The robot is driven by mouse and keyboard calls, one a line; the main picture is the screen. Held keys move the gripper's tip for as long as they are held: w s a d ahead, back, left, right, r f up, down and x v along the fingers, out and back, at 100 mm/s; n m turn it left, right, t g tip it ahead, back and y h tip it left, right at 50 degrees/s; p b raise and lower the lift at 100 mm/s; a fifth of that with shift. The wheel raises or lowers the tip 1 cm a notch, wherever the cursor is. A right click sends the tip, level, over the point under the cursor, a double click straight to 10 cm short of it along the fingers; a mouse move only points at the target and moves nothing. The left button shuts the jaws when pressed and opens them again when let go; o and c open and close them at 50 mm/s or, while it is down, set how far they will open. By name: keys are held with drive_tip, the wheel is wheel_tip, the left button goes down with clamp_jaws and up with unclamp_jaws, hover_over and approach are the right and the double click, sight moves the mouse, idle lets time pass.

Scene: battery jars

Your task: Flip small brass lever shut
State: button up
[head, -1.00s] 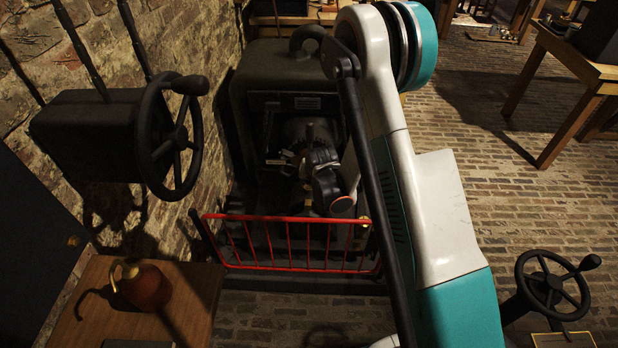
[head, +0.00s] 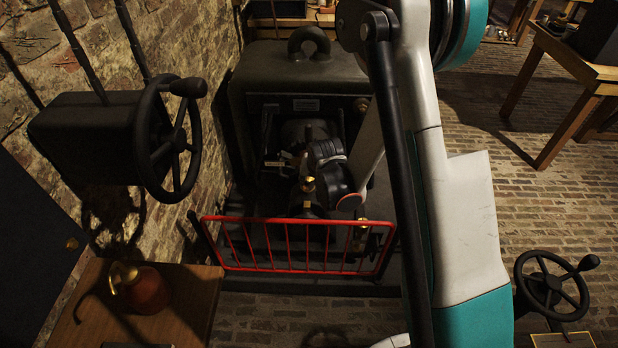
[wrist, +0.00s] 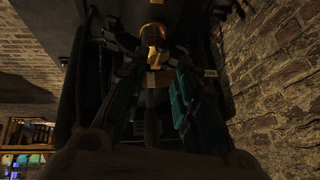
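A small brass fitting (head: 309,185), which looks like the lever, stands at the front of the dark machine (head: 340,80). In the wrist view the brass piece (wrist: 153,57) is ahead of my gripper (wrist: 152,82), near the middle between its fingers. The two teal and black fingers are spread apart with a gap between them, and nothing is clearly held. Whether a fingertip touches the brass is too dark to tell. My gripper is hard to pick out from the dark machine parts in the head view. The lever's exact position is unclear.
A red railing (head: 300,270) crosses in front of the machine. A black handwheel (head: 168,140) sits at the left wall, another (head: 553,287) at lower right. A reddish pot (head: 147,290) stands on a wooden table (head: 195,300).

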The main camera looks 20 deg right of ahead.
drive_tip(key=shift+v, duration=2.35)
drive_tip(key=s+r+n, duration=0.1)
drive_tip(key=s+r, duration=0.3)
drive_tip(key=r, duration=0.4)
drive_tip(key=s+r+n, duration=0.1)
drive_tip(key=s+r, duration=0.3)
drive_tip(key=r, duration=0.4)
drive_tip(key=s+r+n, duration=0.1)
drive_tip(key=s+r, duration=0.3)
drive_tip(key=s, duration=0.5)
drive_tip(key=s+r+n, duration=0.1)
drive_tip(key=s+r, duration=0.2)
drive_tip(key=s, duration=0.6)
drive_tip(key=shift+d+r+t, duration=0.2)
drive_tip(key=shift+r+t, duration=0.1)
drive_tip(key=shift+r, duration=0.1)
